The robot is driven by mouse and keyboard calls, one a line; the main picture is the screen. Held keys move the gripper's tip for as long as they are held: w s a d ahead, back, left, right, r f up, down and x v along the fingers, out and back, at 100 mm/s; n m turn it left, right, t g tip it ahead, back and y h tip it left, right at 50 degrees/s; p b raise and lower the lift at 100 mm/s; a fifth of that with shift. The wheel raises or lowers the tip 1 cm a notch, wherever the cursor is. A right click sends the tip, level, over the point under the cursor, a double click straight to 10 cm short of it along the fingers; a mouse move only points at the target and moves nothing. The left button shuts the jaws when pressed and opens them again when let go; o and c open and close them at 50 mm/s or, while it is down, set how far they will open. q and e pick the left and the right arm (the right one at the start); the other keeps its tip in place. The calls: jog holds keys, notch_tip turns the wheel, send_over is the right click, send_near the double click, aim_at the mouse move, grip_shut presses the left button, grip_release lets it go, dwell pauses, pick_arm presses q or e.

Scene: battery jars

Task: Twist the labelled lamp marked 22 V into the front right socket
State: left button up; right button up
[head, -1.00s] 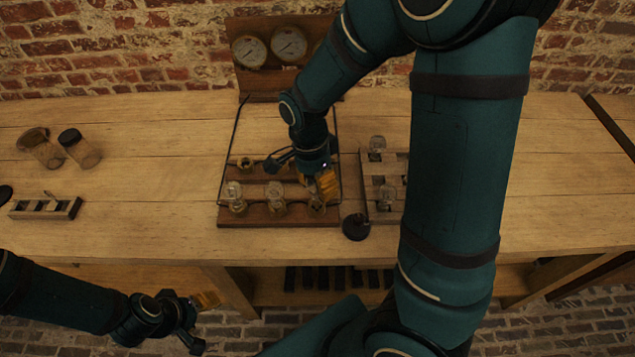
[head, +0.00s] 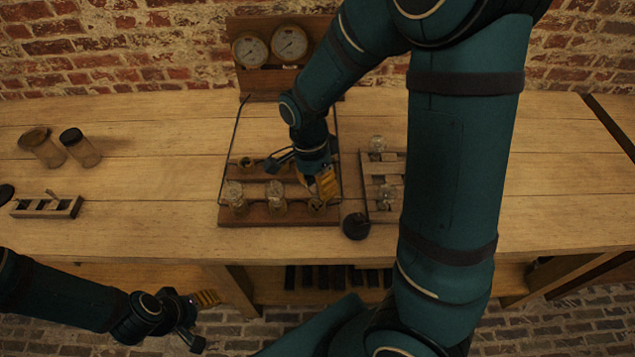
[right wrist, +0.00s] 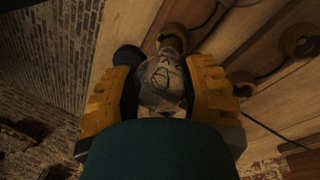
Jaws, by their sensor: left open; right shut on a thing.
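My right gripper (head: 322,188) is over the front right socket (head: 316,206) of the wooden board (head: 280,218). In the right wrist view its yellow fingers are shut on a clear glass lamp (right wrist: 163,88) with a dark mark on it; I cannot read a voltage. In the head view the fingers largely hide this lamp. How far its base sits in the socket cannot be told. My left gripper (head: 196,318) is open and empty, low in front of the table at the left.
Lamps stand in the front left socket (head: 237,203) and front middle socket (head: 276,205). A rack (head: 368,180) with more lamps and a black round object (head: 356,226) are close at right. Two jars (head: 82,148) and a small wooden holder (head: 48,208) are at left, with bare table between.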

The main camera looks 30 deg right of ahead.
jog(key=shift+f+b, duration=0.4)
jog(key=shift+f, duration=0.6)
dwell(0.3)
jog(key=shift+f, duration=0.2)
dwell(0.7)
jog(key=m+y+p, duration=0.1)
jog(key=m+p, duration=0.1)
jog(key=m, duration=0.2)
jog(key=shift+r+m+p, duration=0.1)
jog(key=shift+m+p, duration=0.2)
jog(key=shift+m, duration=0.1)
jog(key=shift+m+p, duration=0.35)
jog(key=shift+m, duration=0.45)
